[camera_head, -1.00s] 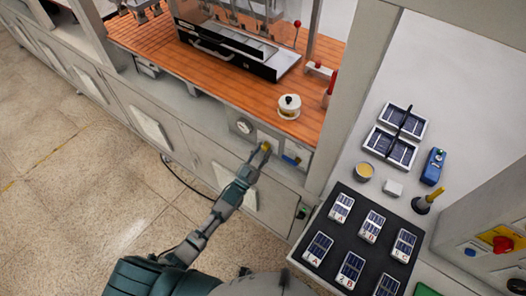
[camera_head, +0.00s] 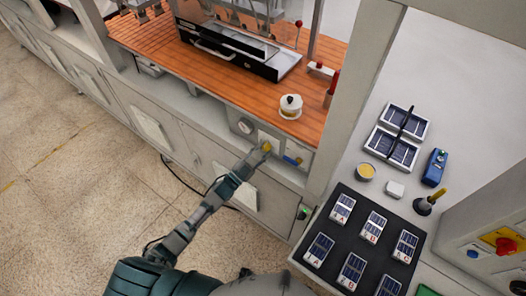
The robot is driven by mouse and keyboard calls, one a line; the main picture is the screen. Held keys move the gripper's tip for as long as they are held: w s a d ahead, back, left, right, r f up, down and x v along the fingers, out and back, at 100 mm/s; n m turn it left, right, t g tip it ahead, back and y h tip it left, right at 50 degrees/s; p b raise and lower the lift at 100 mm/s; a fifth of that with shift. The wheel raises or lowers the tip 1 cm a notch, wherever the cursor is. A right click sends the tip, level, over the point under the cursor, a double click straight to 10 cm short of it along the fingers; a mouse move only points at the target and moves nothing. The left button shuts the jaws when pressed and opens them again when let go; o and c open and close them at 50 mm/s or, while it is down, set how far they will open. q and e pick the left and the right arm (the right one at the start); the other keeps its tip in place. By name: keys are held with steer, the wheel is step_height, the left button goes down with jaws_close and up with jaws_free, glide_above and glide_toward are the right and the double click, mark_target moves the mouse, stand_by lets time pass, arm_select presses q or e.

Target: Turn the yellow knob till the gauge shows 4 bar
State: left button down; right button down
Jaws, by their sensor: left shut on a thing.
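The yellow knob (camera_head: 267,147) is on the front panel below the orange work surface. My left gripper (camera_head: 262,152) reaches it from the lower left and is shut on it, covering part of it. The round gauge (camera_head: 245,127) is on the same panel, just left of the knob. Its needle and reading are too small to make out. My right gripper does not show.
A blue-handled part (camera_head: 292,160) is on the panel right of the knob. A white lidded pot (camera_head: 290,107) stands on the orange surface (camera_head: 240,88) above. A black tray (camera_head: 337,262) with several solar cell pieces lies at the right.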

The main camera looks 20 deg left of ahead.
arm_select(q)
steer(key=m+g+h, duration=0.1)
steer(key=m, duration=0.3)
steer(key=shift+g, duration=0.3)
steer(key=m+g+p, duration=0.1)
steer(key=m, duration=0.2)
steer(key=shift+a+r, duration=0.1)
steer(key=m+g+p, duration=0.1)
steer(key=m, duration=0.2)
steer(key=shift+g, duration=0.3)
steer(key=shift+s+m, duration=0.1)
steer(key=shift+m, duration=0.5)
steer(key=c, duration=0.8)
jaws_free()
steer(key=shift+a, duration=0.1)
steer(key=shift+r, duration=0.1)
